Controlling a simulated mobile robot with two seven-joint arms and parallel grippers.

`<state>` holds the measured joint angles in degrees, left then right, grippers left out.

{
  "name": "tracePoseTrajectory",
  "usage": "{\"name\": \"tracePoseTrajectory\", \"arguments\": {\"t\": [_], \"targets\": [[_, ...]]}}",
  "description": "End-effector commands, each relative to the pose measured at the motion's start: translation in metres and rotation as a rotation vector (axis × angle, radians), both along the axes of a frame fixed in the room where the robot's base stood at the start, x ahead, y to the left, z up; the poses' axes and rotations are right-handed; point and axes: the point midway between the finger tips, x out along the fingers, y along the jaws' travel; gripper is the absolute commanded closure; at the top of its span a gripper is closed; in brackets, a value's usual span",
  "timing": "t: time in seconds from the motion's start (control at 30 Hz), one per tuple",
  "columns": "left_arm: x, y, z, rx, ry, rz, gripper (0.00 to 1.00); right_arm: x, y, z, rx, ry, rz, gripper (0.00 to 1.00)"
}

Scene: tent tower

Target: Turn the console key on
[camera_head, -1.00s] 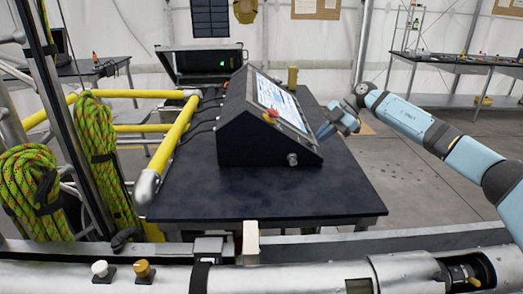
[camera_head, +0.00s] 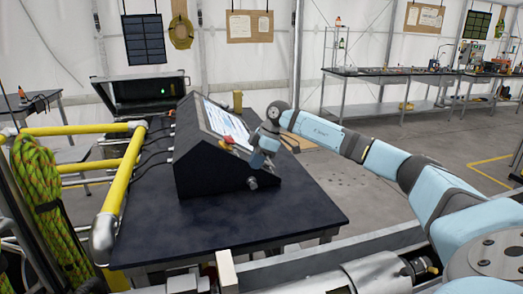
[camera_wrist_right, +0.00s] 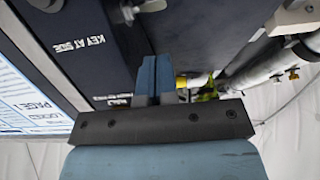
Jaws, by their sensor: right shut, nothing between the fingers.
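The dark wedge-shaped console (camera_head: 205,178) stands on a black table, with a lit screen (camera_head: 223,118) on its sloped top. A small round silver fitting (camera_head: 252,183) sits low on its near side face; I cannot tell its turn position. My right gripper (camera_head: 257,160) is at the console's right edge, just above that fitting. In the right wrist view, its blue fingers (camera_wrist_right: 152,76) are closed together with nothing between them. The console panel (camera_wrist_right: 70,40) there carries the label "KEY AT SIDE" (camera_wrist_right: 82,27). A blurred round metal part (camera_wrist_right: 130,12) shows at the top edge. My left gripper is not in view.
The black table (camera_head: 290,205) has bare room right of the console. A red button (camera_head: 228,140) is on the console's slope. Yellow rails (camera_head: 122,182) and cables lie to its left. An open black case (camera_head: 140,92) stands behind. Green ropes (camera_head: 45,195) hang at far left.

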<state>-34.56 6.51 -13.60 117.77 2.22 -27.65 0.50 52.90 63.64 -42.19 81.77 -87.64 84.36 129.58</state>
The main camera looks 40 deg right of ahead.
Motion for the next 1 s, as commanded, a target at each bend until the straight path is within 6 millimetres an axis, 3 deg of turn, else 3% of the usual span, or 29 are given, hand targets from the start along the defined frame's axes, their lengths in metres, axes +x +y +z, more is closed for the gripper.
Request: {"name": "tracePoseTrajectory", "arguments": {"t": [0.1, 0.3, 0.83, 1.0], "targets": [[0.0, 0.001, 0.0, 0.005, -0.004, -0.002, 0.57, 0.005, 0.009, -0.023, 0.0, 0.002, 0.001, 1.0], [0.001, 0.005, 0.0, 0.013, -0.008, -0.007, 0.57, 0.0, 0.0, -0.049, 0.0, 0.002, 0.0, 1.0], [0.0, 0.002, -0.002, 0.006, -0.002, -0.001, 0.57, -0.002, -0.003, -0.058, 0.004, -0.002, 0.0, 1.0], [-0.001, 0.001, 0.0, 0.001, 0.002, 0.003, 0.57, -0.005, -0.008, -0.067, 0.087, -0.041, -0.001, 1.0]]}}
